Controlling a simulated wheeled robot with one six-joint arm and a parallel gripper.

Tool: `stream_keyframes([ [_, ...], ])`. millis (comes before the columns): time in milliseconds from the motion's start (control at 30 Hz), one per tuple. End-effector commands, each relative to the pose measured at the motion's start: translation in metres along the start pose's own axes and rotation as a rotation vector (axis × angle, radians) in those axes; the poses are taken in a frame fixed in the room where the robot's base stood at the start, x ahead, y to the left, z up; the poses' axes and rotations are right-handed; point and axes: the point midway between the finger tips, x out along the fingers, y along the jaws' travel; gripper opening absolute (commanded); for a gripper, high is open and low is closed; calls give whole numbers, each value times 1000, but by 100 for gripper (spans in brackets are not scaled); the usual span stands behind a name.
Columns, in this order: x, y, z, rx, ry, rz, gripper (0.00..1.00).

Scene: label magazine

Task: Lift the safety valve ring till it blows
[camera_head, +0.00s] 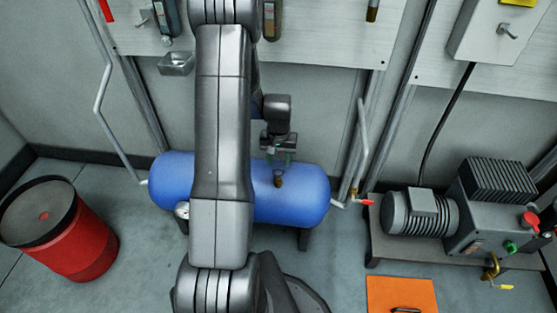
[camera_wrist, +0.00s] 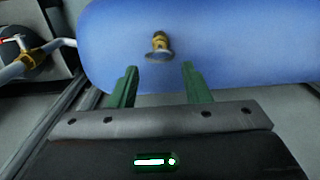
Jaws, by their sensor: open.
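The blue air tank (camera_head: 303,190) lies across the floor by the wall, and its side fills the top of the wrist view (camera_wrist: 230,50). A small brass safety valve (camera_head: 278,177) sits on it, right of my arm; it also shows in the wrist view (camera_wrist: 159,40). The grey valve ring (camera_wrist: 159,56) hangs at the valve's near end. My gripper (camera_head: 279,158) is just above the valve in the head view. In the wrist view its two green fingers (camera_wrist: 160,70) are open and empty, with the ring just beyond their tips, between them. I see no contact.
My arm hides part of the tank. A pipe with a red-handled valve (camera_head: 367,202) is at the tank's right end. A compressor motor (camera_head: 420,213) stands to the right, a red drum (camera_head: 83,245) to the left. An orange panel (camera_head: 400,292) lies at lower right.

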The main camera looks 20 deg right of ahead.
Motion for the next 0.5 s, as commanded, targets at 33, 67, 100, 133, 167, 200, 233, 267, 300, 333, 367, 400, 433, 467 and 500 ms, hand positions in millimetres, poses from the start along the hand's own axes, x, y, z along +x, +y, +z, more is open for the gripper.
stream_keyframes([
  [33, -11, 0, -1, 0, 4, 0, 43],
  [67, -16, 0, -1, 0, 4, 0, 43],
  [100, -25, 0, -1, 0, 5, 0, 43],
  [133, -32, 0, -1, 0, 5, 0, 43],
  [167, -39, 0, -1, 0, 6, 0, 43],
  [200, -49, 0, -1, 0, 6, 0, 43],
  [233, -56, 0, -1, 0, 6, 0, 43],
  [267, -63, 0, -1, 0, 6, 0, 43],
  [300, -72, 0, -1, 0, 6, 0, 43],
  [333, -79, 0, -1, 0, 5, 0, 43],
  [367, -85, 0, -1, 0, 5, 0, 43],
  [400, -93, 0, -1, 0, 5, 0, 43],
  [433, -98, 0, 0, 0, 3, 0, 43],
  [467, -104, 0, 0, 0, 4, 0, 43],
  [500, -110, 0, 0, 0, 4, 0, 43],
])
